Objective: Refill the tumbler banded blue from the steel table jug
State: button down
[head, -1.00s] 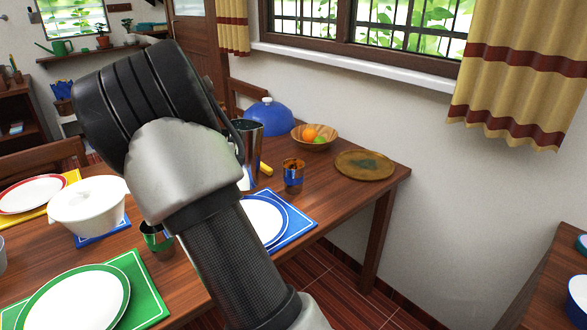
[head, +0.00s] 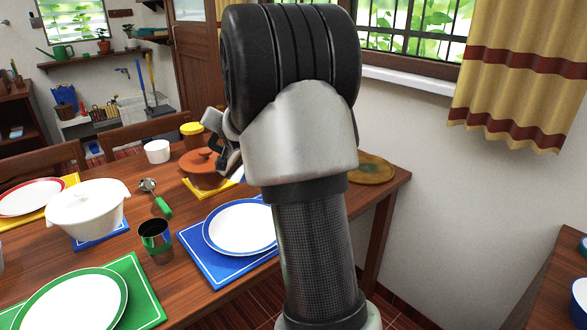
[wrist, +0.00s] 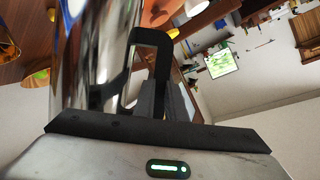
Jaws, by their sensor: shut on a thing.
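The steel jug (wrist: 92,60) fills the left of the wrist view, close up, with its dark handle (wrist: 150,38) beside it. My gripper (wrist: 160,102) is shut on the handle of the jug. In the head view only part of my gripper (head: 224,140) shows left of my arm, and the jug is hidden. The blue-banded tumbler is hidden behind my arm in the head view, and I cannot make it out surely in the wrist view. How full it is cannot be seen.
A green-banded tumbler (head: 156,243) stands left of a blue-rimmed plate (head: 240,226) on a blue mat. A brown lidded pot (head: 203,170), a white cup (head: 157,151), a ladle (head: 157,197) and a white tureen (head: 88,207) share the table. A round woven mat (head: 372,170) lies at the right end.

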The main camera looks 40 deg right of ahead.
jog(key=shift+s+d+r+p, duration=0.15)
jog(key=shift+d+r+p, duration=0.35)
jog(key=shift+r, duration=0.05)
jog(key=shift+r+m+t+p, duration=0.35)
jog(key=shift+r+p, duration=0.2)
jog(key=shift+p, duration=0.2)
jog(key=shift+s+d+r+y+p, duration=0.1)
jog(key=shift+y+p, duration=0.2)
jog(key=shift+f+m, duration=0.2)
jog(key=shift+m, duration=0.05)
jog(key=shift+d+r+p, duration=0.15)
jog(key=shift+r+p, duration=0.15)
jog(key=shift+s, duration=0.1)
jog(key=shift+s+d+r+m+t+y+p, duration=0.1)
jog(key=shift+s+d+m+t+y+p, duration=0.2)
jog(key=shift+d+m+p, duration=0.3)
jog(key=shift+s+d+r+m+t+y+p, duration=0.1)
jog(key=shift+d+m+t+y+p, duration=0.2)
jog(key=shift+m, duration=0.4)
dwell(2.9)
